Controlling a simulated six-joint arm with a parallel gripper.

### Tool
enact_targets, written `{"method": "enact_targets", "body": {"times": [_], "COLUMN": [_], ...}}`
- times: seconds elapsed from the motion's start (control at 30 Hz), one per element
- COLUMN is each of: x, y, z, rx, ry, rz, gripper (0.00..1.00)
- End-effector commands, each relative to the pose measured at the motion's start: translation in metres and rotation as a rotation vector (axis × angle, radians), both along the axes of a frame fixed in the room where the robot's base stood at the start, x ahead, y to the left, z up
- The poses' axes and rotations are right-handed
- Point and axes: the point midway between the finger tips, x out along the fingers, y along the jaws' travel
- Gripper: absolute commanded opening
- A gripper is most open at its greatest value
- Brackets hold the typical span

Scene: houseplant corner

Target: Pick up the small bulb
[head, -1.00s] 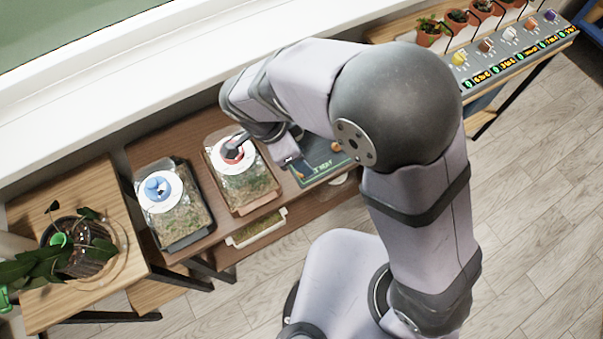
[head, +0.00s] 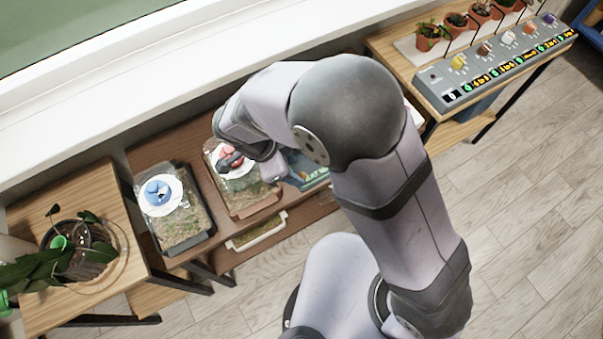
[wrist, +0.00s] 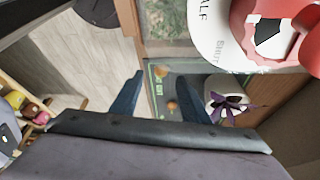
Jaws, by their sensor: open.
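In the wrist view two small tan-orange round bulbs lie on a dark green mat (wrist: 153,88). One bulb (wrist: 161,70) shows between my fingertips in the picture, well beyond them. The other, smaller-looking bulb (wrist: 172,105) lies nearer the finger bases in the picture. My gripper (wrist: 159,77) is open and empty, its two fingers apart. In the head view my gripper (head: 230,160) is over the middle terrarium's red dial, and my arm covers much of the mat (head: 308,172); I cannot make out the bulbs there.
A terrarium lid with a red dial (wrist: 262,35) is close at the upper right of the wrist view. A purple-leaved plant in a white pot (wrist: 228,102) stands beside the mat. A blue-dial terrarium (head: 185,225) stands left; a potted plant (head: 85,250) is further left.

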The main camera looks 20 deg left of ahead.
Motion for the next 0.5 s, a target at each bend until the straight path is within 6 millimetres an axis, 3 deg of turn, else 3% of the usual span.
{"method": "enact_targets", "body": {"times": [0.3,0.5], "x": [0.009,0.010], "y": [-0.011,-0.012], "z": [-0.032,-0.036], "rx": [-0.003,0.000], "ry": [0.001,0.000], "rz": [-0.001,0.000], "gripper": [0.41,0.41]}}
